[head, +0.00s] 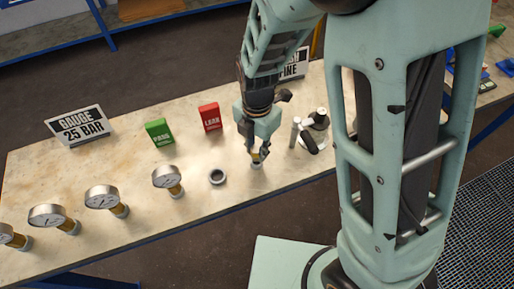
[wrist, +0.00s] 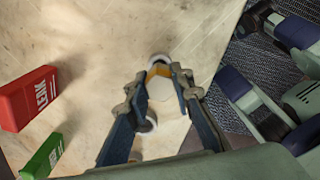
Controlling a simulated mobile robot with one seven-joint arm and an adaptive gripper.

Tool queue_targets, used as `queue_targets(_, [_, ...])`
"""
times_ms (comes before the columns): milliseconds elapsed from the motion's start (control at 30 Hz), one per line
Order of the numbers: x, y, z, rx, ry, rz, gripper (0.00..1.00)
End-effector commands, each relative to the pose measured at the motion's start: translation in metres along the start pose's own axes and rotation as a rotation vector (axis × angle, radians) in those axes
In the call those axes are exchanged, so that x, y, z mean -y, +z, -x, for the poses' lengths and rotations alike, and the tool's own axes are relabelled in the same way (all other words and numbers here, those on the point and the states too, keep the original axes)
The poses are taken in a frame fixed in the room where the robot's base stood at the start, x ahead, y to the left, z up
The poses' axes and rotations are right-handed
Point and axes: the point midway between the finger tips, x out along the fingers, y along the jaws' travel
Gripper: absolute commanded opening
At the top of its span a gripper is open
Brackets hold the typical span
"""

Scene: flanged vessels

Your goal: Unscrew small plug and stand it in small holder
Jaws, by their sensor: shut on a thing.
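My gripper (head: 257,153) points down over the bench, right of its middle. In the wrist view its two fingers (wrist: 158,76) are shut on the small plug (wrist: 160,90), which has a pale hexagonal top and a brass-yellow band. The plug looks upright. A grey ring (head: 256,165) lies directly beneath it, and its rim (wrist: 157,58) shows past the plug in the wrist view. I cannot tell whether the plug's lower end is inside this ring. A second, empty ring (head: 217,177) stands to the left, partly hidden by a finger in the wrist view (wrist: 150,123).
Several gauges on brass stems, one here (head: 167,178), stand along the left front. A green block (head: 159,131) and red LEAK block (head: 209,118) stand behind. A metal fitting with a black handle (head: 310,143) is close right of my gripper. A GAUGE sign (head: 80,126) stands back left.

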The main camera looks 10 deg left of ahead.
Motion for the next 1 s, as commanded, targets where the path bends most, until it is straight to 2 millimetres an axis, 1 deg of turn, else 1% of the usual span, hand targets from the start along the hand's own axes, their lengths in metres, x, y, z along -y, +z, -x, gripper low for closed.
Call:
queue_targets(267, [0.000, 0.000, -0.002, 0.001, 0.001, 0.000, 0.00])
queue_targets(1000, [0.000, 0.000, -0.025, 0.001, 0.001, 0.000, 0.00])
